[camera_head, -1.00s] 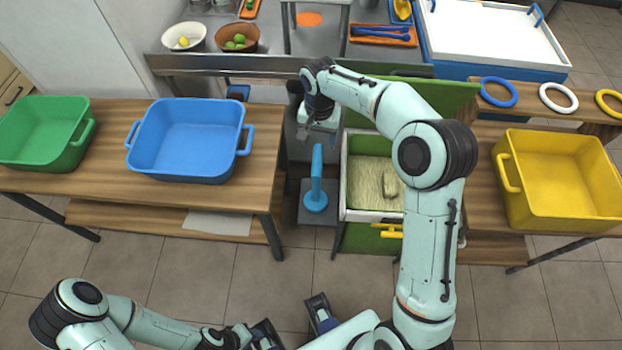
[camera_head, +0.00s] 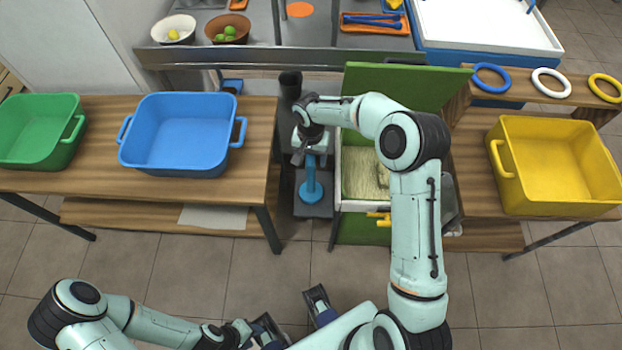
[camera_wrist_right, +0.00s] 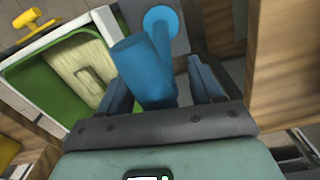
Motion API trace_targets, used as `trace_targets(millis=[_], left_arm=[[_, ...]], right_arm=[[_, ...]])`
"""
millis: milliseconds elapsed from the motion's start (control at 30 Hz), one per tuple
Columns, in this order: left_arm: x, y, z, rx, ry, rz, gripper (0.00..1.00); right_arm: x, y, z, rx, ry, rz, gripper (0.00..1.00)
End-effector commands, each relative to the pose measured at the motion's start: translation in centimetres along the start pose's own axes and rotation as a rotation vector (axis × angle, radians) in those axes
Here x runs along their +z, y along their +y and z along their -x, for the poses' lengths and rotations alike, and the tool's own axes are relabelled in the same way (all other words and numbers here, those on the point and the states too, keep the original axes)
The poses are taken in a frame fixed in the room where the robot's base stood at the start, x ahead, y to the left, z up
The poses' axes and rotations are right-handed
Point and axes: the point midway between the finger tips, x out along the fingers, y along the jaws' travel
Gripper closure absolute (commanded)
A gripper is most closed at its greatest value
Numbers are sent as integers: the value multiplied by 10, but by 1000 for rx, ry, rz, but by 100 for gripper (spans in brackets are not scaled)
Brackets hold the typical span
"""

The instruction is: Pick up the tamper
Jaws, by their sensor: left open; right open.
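The blue tamper (camera_head: 311,189) stands upright, its round base on a small dark stand (camera_head: 325,207) between the tables. My right gripper (camera_head: 311,158) is over its upper handle, which is mostly hidden in the head view. In the right wrist view, the open fingers of my right gripper (camera_wrist_right: 160,80) are on either side of the thick blue tamper handle (camera_wrist_right: 140,65). Gaps show beside the handle, so the fingers do not appear closed on it. My left gripper (camera_head: 293,316) is open and empty at the bottom of the head view, far from the tamper.
A green-walled box (camera_head: 357,207) with pale fibrous material stands just right of the tamper, its green lid (camera_head: 400,82) raised. A wooden table (camera_head: 262,160) with a blue tub (camera_head: 180,168) is close on the left. A yellow tub (camera_head: 560,205) stands on the right.

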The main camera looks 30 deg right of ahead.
Motion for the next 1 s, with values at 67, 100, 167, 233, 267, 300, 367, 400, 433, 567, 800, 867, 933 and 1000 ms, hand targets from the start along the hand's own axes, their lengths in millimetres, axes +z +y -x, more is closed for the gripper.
trace_targets(millis=[67, 100, 167, 233, 267, 300, 367, 400, 433, 567, 800, 867, 933, 1000], left_arm=[[0, 0, 0, 0, 0, 0, 57], [0, 0, 0, 0, 0, 0, 57], [0, 0, 0, 0, 0, 0, 57], [0, 0, 0, 0, 0, 0, 57], [0, 0, 0, 0, 0, 0, 57], [0, 0, 0, 0, 0, 0, 57], [0, 0, 0, 0, 0, 0, 57], [0, 0, 0, 0, 0, 0, 57], [0, 0, 0, 0, 0, 0, 57], [0, 0, 0, 0, 0, 0, 57], [0, 0, 1, 0, 0, 0, 57], [0, 0, 1, 0, 0, 0, 57], [0, 1, 2, 0, 1, 0, 57], [0, 1, 3, 0, 1, 0, 57]], right_arm=[[0, 0, 0, 0, 1, 0, 35], [0, 0, 0, 0, 0, 0, 35], [0, 0, 0, 0, 0, 0, 38], [0, 0, 0, 0, 0, 0, 61], [0, 0, 0, 0, 0, 0, 71], [0, 0, 0, 0, 0, 0, 84], [0, 0, 1, 0, 0, 0, 100], [0, 0, 1, 0, 0, 0, 100], [0, 0, 1, -1, 2, 0, 100], [0, 0, 1, -1, 2, 0, 100], [-1, -1, 10, -2, 4, 1, 100], [-1, -1, 16, -2, 5, 1, 100], [-1, -1, 26, -3, 6, 1, 100], [-2, -1, 41, -4, 7, -1, 100]])
